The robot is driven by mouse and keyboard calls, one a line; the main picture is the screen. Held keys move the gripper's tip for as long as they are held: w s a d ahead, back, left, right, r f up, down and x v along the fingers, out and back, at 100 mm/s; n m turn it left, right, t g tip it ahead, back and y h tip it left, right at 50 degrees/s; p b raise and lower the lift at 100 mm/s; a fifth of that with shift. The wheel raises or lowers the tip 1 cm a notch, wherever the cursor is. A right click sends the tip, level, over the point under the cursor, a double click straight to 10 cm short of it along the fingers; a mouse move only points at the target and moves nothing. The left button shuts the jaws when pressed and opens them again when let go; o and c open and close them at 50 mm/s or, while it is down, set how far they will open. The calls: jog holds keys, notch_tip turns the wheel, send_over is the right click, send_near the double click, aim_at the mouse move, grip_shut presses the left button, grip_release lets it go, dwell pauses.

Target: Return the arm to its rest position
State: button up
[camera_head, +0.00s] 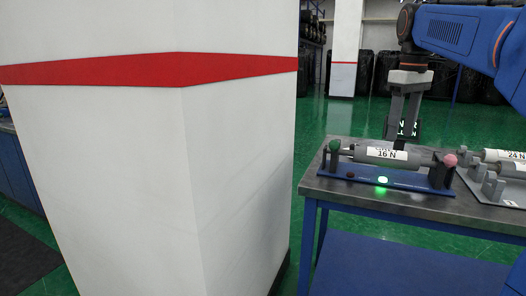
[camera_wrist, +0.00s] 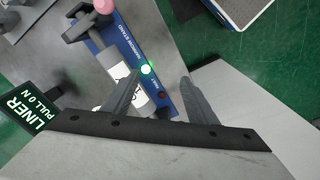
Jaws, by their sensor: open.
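My gripper (camera_head: 402,132) hangs from my arm with its fingers pointing down, above the back of the table in the head view. In the wrist view the two fingers of my gripper (camera_wrist: 166,76) are spread apart with nothing held between them. A grey roll labelled 16 N (camera_head: 385,155) lies in a blue stand (camera_head: 400,184) on the table, below the gripper. In the wrist view the roll is partly hidden by a finger, and the blue stand (camera_wrist: 131,52) shows beside it.
The metal table (camera_head: 340,189) also bears a grey rack (camera_head: 510,191) with rolls at the right, one marked 24 N. A green light (camera_head: 383,180) glows on the blue stand. A liner sign (camera_wrist: 30,115) shows in the wrist view. A large white pillar (camera_head: 236,165) stands left.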

jog(key=s+a+f+m+t, duration=0.2)
jog(key=s+a+f+m, duration=0.1)
jog(key=s+f, duration=1.1)
jog(key=s+a+f+m+t, duration=0.2)
jog(key=s+a+f+m, duration=0.1)
jog(key=s+f, duration=1.1)
notch_tip(320, 180, down, 2)
jog(key=shift+a+f, duration=0.2)
jog(key=shift+a, duration=0.6)
